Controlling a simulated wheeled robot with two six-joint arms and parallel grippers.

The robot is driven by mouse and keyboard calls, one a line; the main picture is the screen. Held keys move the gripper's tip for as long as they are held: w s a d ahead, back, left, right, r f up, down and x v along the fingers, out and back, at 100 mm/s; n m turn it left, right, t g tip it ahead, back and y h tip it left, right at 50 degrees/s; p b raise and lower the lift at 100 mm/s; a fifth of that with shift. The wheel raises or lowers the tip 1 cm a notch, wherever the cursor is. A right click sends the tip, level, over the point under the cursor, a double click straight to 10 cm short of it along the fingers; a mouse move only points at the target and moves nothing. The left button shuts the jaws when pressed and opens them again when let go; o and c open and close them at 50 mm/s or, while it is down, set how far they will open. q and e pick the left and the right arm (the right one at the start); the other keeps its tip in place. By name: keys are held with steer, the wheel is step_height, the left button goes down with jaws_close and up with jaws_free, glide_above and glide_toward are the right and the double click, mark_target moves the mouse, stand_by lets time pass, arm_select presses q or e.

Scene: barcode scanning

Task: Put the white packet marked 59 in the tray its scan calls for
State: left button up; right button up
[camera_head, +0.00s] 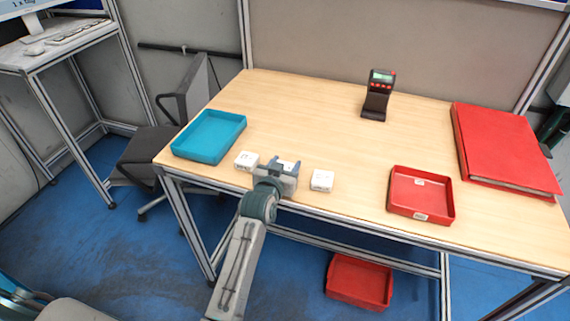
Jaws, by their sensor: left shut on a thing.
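My left gripper (284,166) is over the front edge of the table, shut on a white packet (287,164) that its fingers partly cover. Another white packet (247,160) lies just left of it, and one more (322,181) lies to its right. The marks on the packets are too small to read, so I cannot tell which is 59. A teal tray (210,157) sits at the table's left end and looks empty. A red tray (432,215) sits right of centre, with small white patches on its walls. My right gripper is not in view.
A dark scanner (376,102) with a small screen and red buttons stands at the back of the table (305,120). A large red binder (505,145) lies at the right. A red bin (358,282) is below the table. The middle of the tabletop is clear.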

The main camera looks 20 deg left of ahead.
arm_select(q)
steer(key=o, duration=0.9)
steer(key=shift+o, duration=0.9)
steer(key=shift+w+f, duration=0.1)
steer(key=shift+f, duration=0.05)
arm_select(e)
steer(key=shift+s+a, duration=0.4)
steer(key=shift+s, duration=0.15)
arm_select(q)
steer(key=shift+r, duration=0.3)
steer(key=s+r+b, duration=0.2)
steer(key=s, duration=0.9)
steer(key=shift+s+a+r, duration=0.15)
steer(key=shift+s+a, duration=0.05)
steer(key=shift+s, duration=0.2)
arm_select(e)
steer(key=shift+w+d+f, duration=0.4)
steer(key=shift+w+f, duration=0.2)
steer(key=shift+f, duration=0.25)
